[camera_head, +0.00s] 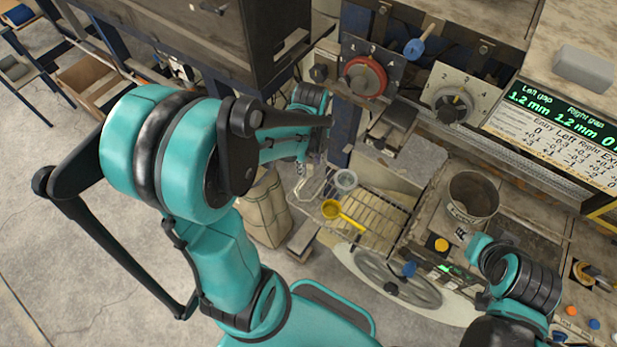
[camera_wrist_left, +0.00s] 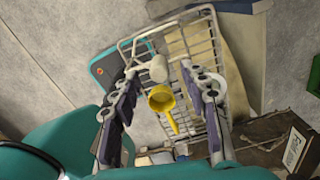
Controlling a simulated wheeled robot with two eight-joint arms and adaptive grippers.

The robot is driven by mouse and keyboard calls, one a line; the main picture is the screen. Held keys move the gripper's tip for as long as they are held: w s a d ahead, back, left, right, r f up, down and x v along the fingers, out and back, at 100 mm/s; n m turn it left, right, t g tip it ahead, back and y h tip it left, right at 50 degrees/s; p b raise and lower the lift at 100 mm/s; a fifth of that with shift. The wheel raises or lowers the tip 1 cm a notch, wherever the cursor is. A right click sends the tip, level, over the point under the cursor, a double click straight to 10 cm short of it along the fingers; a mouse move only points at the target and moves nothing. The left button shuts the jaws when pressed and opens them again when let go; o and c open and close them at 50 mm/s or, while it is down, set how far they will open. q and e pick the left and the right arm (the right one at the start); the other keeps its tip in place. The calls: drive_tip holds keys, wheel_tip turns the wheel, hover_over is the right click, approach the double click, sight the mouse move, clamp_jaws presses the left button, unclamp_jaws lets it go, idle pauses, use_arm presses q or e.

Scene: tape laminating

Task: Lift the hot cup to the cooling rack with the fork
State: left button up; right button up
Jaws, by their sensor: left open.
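A small pale grey cup (camera_head: 345,180) stands on the wire cooling rack (camera_head: 380,222). Beside it is a yellow ring-shaped piece (camera_head: 331,209) with a straight handle; I cannot tell whether this is the fork. In the left wrist view the yellow piece (camera_wrist_left: 161,98) and the pale cup (camera_wrist_left: 158,69) show between the fingers, with the rack (camera_wrist_left: 200,45) behind. My left gripper (camera_head: 310,183) is open and empty, to the left of the cup. My right arm's end (camera_head: 478,247) is at the right; its fingers are not clear.
A grey handwheel (camera_head: 395,280) is in front of the rack. Red (camera_head: 364,76) and grey (camera_head: 452,104) dials are at the back. A burlap sack (camera_head: 264,208) stands left of the rack.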

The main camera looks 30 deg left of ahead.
use_arm(q)
wheel_tip(320, 180, down, 2)
drive_tip(key=shift+f, duration=0.25)
clamp_jaws()
drive_tip(key=shift+r, duration=0.1)
